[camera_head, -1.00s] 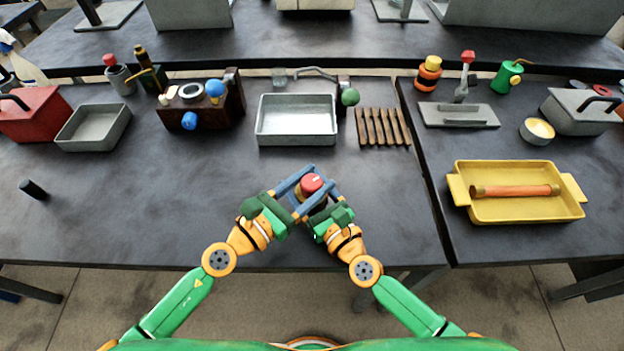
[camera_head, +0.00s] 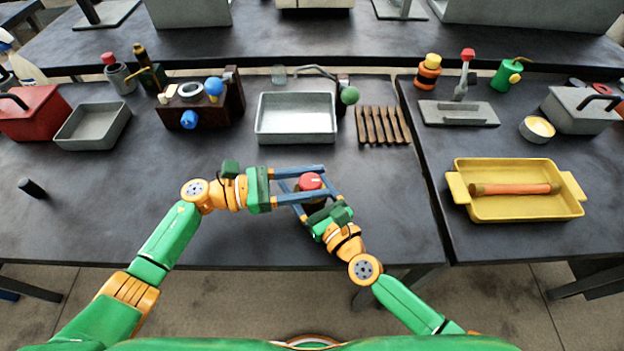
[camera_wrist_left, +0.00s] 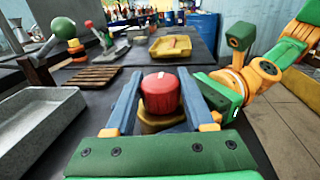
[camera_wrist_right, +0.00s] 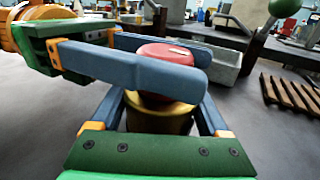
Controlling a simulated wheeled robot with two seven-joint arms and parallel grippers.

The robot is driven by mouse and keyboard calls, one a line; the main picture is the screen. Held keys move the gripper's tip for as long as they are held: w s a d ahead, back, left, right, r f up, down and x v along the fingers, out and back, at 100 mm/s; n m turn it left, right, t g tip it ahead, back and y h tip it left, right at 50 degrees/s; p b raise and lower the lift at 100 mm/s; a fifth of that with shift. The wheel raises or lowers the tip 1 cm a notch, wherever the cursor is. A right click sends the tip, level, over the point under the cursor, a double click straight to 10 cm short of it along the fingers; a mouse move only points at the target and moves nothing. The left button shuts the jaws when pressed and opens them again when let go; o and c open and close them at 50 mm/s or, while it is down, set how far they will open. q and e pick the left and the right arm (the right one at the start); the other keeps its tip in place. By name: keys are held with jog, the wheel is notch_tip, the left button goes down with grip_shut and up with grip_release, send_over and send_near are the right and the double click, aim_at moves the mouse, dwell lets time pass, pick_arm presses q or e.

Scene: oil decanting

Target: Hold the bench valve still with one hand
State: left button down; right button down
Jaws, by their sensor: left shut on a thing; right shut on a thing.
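The bench valve has a red knob (camera_head: 311,181) with a pale mark on top and a brass body (camera_wrist_right: 160,115) below it. It stands upright near the front of the dark bench. My left gripper (camera_head: 322,182) comes in from the left with its blue fingers on either side of the red knob, shut on it. In the left wrist view the knob (camera_wrist_left: 161,94) sits between the two fingers. My right gripper (camera_head: 308,195) reaches in from the lower right, lower down, and is shut on the brass body. My fingers hide parts of the valve.
Behind the valve stand a grey metal tray (camera_head: 296,141), a slatted wooden rack (camera_head: 382,126) and a dark wooden block with coloured knobs (camera_head: 203,112). A yellow tray (camera_head: 515,211) is on the right bench. A small black cylinder (camera_head: 32,188) lies far left.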

pick_arm(q)
jog(key=shift+w+r, duration=0.1)
dwell(0.3)
jog(key=shift+c, duration=1.3)
grip_release()
jog(key=shift+a, duration=0.1)
jog(key=a, duration=0.4)
jog(key=s+a, duration=0.1)
jog(key=a, duration=0.6)
jog(key=shift+s+a, duration=0.4)
